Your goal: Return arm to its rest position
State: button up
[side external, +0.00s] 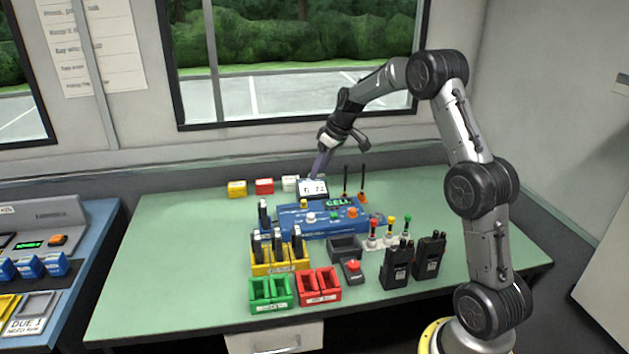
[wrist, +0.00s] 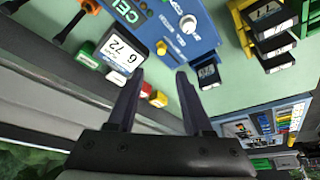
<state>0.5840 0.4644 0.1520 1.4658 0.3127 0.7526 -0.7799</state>
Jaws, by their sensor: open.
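My gripper (side external: 322,163) is at the far side of the green table (side external: 190,260), above and close to the small white display reading 6 and 72 (side external: 313,187). In the wrist view my gripper (wrist: 160,76) has its two dark fingers spread apart, with nothing between them. The display (wrist: 117,57) shows just left of the fingers there. The blue console (side external: 330,217) lies in front of my gripper, and it fills the upper middle of the wrist view (wrist: 178,14). My arm bends over from the right side of the table.
Yellow (side external: 237,189), red (side external: 264,186) and white (side external: 290,183) blocks stand along the back edge. Yellow (side external: 280,268), green (side external: 271,305) and red (side external: 318,298) holders stand in front. Two black radios (side external: 397,264) (side external: 429,255) stand near my arm. The table's left side is clear.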

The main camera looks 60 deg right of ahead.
jog(key=shift+v, duration=0.75)
